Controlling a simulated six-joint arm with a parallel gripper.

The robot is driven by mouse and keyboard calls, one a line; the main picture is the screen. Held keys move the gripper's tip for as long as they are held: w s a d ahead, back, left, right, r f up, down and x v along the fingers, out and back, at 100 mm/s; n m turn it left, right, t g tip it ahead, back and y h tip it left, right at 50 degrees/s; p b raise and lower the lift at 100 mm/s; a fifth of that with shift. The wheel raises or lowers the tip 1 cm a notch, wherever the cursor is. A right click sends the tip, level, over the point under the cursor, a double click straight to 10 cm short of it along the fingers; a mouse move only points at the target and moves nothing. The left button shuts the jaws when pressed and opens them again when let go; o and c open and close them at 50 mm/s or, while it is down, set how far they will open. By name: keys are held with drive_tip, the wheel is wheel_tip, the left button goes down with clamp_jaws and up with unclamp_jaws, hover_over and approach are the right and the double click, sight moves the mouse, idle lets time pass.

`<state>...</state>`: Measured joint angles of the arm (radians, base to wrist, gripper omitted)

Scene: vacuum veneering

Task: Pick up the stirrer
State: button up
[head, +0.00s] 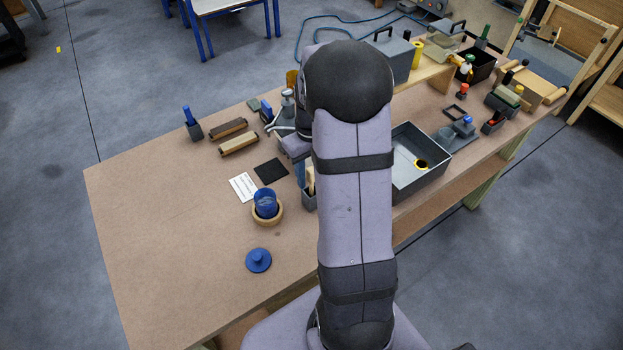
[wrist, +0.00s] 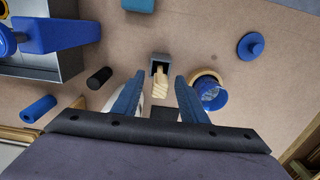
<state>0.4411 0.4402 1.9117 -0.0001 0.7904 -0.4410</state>
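The stirrer looks to be the pale wooden stick (wrist: 160,84) standing in a small grey holder (wrist: 160,60) in the wrist view. In the head view, part of the stick (head: 310,180) and the holder (head: 308,199) show just left of my arm, which hides the rest. My gripper (wrist: 160,78) is open, its two blue fingers on either side of the stick in the wrist view, with gaps to both. I cannot tell how far above the stick the fingertips are. In the head view my gripper is mostly hidden, with only some blue (head: 300,172) showing.
A blue cup (head: 265,203) sits in a wooden ring beside the holder; a blue lid (head: 258,260) lies nearer. A black card (head: 271,171) and white card (head: 242,187) lie behind. A grey tray (head: 405,185) stands right of my arm.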

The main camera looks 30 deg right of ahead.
drive_tip(key=shift+f, duration=1.2)
clamp_jaws()
wheel_tip(320, 180, up, 10)
drive_tip(key=b, duration=0.2)
drive_tip(key=shift+b, duration=0.3)
drive_tip(key=w+a+r+p, duration=0.1)
drive_tip(key=w+a+p, duration=0.1)
drive_tip(key=a, duration=0.4)
drive_tip(key=w+a+r+p, duration=0.2)
drive_tip(key=a+p, duration=0.1)
drive_tip(key=a, duration=0.3)
drive_tip(key=shift+r, duration=0.25)
